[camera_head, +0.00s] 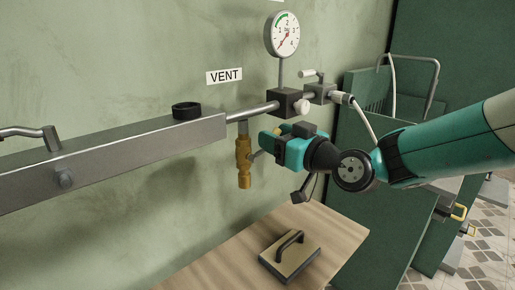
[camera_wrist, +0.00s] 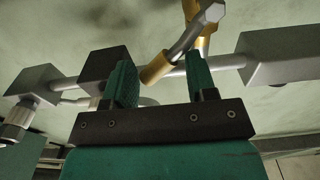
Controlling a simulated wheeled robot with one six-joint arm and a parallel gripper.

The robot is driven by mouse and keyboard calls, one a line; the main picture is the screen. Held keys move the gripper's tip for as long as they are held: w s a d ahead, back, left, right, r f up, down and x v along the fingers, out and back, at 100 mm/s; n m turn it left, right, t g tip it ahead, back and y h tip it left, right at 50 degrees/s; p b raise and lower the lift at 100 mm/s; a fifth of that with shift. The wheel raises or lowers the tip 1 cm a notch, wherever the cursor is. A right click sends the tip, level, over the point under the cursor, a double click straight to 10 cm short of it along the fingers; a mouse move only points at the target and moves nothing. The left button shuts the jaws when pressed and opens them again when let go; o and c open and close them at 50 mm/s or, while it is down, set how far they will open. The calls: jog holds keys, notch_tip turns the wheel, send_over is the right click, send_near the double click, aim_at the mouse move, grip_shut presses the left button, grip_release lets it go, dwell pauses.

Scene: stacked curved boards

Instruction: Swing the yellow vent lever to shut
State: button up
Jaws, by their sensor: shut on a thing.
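The brass vent valve (camera_head: 244,158) hangs from a pipe below the grey beam, under the VENT label (camera_head: 224,76). Its lever shows in the wrist view as a grey bent arm (camera_wrist: 184,42) ending in a yellow grip (camera_wrist: 156,69). The valve's brass body (camera_wrist: 197,14) is at the top of that view. My gripper (camera_head: 264,146) is just right of the valve, shut on the yellow grip. In the wrist view the grip lies between the two green fingers (camera_wrist: 161,76).
A long grey beam (camera_head: 110,150) with a black ring (camera_head: 186,111) runs left. A pressure gauge (camera_head: 285,34) and dark block (camera_head: 287,102) sit above my gripper. A wooden table (camera_head: 322,232) below holds a handled block (camera_head: 290,260). A green cabinet (camera_head: 365,215) stands right.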

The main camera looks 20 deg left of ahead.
jog(key=shift+o, duration=0.8)
jog(key=shift+h, duration=0.3)
jog(key=f, duration=0.1)
jog(key=f+b, duration=0.1)
jog(key=f, duration=0.1)
jog(key=w+f+b, duration=0.1)
jog(key=shift+d+f, duration=0.3)
jog(key=shift+d, duration=0.05)
jog(key=shift+o, duration=1)
jog(key=shift+s+a+r, duration=0.1)
jog(key=shift+s+r, duration=0.05)
jog(key=shift+r, duration=0.15)
jog(key=b+v, duration=0.6)
jog(key=shift+s+d+r, duration=0.25)
jog(key=shift+d, duration=0.1)
jog(key=s+d+m+g+h+p, duration=0.6)
jog(key=s+d+h+p, duration=0.3)
jog(key=s+d, duration=1.5)
jog(key=d+h, duration=0.3)
jog(key=shift+f+m+g, duration=0.15)
jog(key=shift+m+g, duration=0.15)
jog(key=shift+g, duration=0.1)
